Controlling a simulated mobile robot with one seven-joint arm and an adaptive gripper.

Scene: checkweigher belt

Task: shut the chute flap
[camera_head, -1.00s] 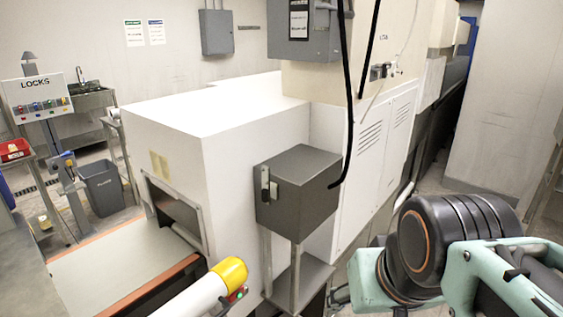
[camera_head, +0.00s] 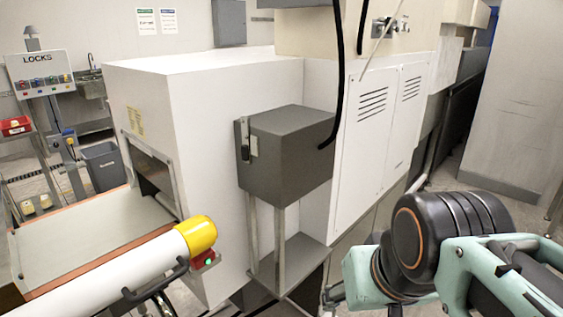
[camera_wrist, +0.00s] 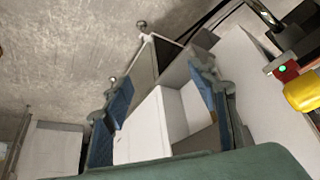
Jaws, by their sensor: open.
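I cannot pick out the chute flap with certainty in either view. My gripper (camera_wrist: 163,82) shows in the wrist view with its two blue-padded fingers spread wide apart. Beyond the gap between them are a white boxy surface (camera_wrist: 150,125) and a thin metal frame (camera_wrist: 146,40) with round ends; nothing is seen gripped. In the head view my arm is at the lower right, and my fingertips are not clearly visible there.
A white machine housing (camera_head: 210,110) has a belt (camera_head: 95,225) at its opening. A dark grey box (camera_head: 287,155) stands on a metal stand (camera_head: 290,262) beside it. A yellow-capped white tube (camera_head: 195,235) crosses the lower left. Floor shows at right, before a pale wall panel (camera_head: 515,110).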

